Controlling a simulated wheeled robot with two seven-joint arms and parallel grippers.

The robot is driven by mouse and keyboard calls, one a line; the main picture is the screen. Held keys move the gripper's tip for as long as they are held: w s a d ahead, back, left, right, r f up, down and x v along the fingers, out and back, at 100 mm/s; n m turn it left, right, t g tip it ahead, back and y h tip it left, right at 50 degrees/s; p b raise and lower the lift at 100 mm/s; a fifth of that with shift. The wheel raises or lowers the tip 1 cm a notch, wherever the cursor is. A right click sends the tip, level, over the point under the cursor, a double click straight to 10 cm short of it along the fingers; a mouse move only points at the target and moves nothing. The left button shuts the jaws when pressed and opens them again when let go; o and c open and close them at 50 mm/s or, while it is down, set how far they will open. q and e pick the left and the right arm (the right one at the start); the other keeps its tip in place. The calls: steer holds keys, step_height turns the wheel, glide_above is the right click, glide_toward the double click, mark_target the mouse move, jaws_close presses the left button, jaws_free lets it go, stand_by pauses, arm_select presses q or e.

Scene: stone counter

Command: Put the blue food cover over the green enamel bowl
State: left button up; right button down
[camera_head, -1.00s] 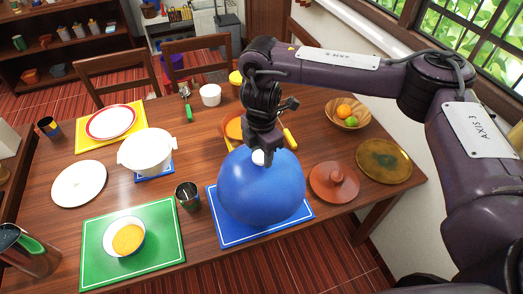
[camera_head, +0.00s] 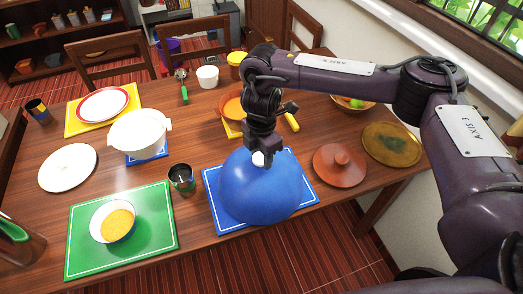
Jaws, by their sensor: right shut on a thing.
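The blue food cover (camera_head: 262,192) is a large dome with a pale knob at its top. My right gripper (camera_head: 260,160) is shut on that knob from above. The cover is on or just above a blue mat (camera_head: 213,210); I cannot tell whether it touches. What is under the cover is hidden. No plainly green bowl shows. A pale bowl (camera_head: 98,234) with yellow food stands uncovered on a green mat (camera_head: 158,196), to the left of the cover. My left gripper is not in view.
A metal cup (camera_head: 182,180) stands between the mats. A white pot (camera_head: 139,131) is behind it, and a white plate (camera_head: 67,167) is at left. A red-brown lid (camera_head: 340,165) and an olive plate (camera_head: 391,144) are right of the cover. Bare wood (camera_head: 205,155) lies behind the cup.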

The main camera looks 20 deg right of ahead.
steer(key=shift+f+b, duration=0.3)
steer(key=shift+f, duration=0.4)
stand_by(0.3)
steer(key=c, duration=0.7)
jaws_free()
steer(key=shift+r, duration=0.1)
